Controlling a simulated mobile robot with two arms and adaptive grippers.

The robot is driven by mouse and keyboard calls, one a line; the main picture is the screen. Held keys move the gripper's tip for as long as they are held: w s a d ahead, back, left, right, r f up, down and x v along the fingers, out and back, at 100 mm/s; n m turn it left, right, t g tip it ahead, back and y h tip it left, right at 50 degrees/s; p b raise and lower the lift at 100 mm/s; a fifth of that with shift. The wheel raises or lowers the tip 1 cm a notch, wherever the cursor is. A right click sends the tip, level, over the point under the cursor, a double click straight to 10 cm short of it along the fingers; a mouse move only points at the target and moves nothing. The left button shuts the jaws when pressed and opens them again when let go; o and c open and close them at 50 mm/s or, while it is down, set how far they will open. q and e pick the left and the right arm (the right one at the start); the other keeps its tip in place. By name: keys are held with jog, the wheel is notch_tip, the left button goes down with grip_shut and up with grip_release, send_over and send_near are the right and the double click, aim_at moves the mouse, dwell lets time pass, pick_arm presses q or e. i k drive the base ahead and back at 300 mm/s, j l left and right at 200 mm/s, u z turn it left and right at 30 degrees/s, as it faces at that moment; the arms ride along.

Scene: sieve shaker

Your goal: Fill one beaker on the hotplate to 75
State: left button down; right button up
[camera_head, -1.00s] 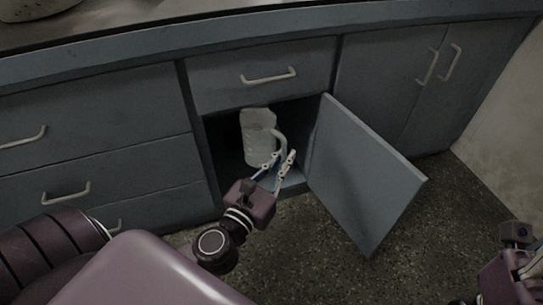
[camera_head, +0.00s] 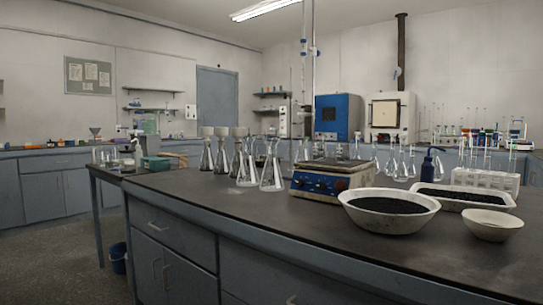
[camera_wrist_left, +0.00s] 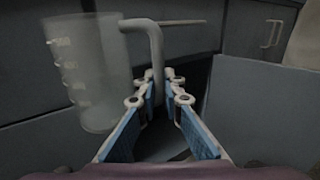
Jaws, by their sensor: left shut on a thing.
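In the left wrist view, a translucent measuring jug (camera_wrist_left: 95,80) with white graduation marks stands upright at the left. Its curved handle (camera_wrist_left: 156,45) comes down between the fingertips of my left gripper (camera_wrist_left: 161,78), which is shut on it. The jug's contents cannot be made out. In the head view, a blue box-shaped hotplate (camera_head: 325,184) with dials and a grey top sits on the dark bench (camera_head: 270,217). No beaker is clearly seen on it. Neither gripper shows in the head view now.
Several conical flasks (camera_head: 271,175) stand left of the hotplate. A white bowl of dark grains (camera_head: 389,222), a small bowl (camera_head: 492,231) and a tray (camera_head: 512,200) stand to its right. Grey cabinet fronts and a panel (camera_wrist_left: 262,105) surround the gripper in the wrist view.

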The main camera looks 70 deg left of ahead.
aim_at(319, 154)
jog(key=u, duration=1.4)
jog(key=i+l+u, duration=0.3)
jog(key=i+l, duration=0.1)
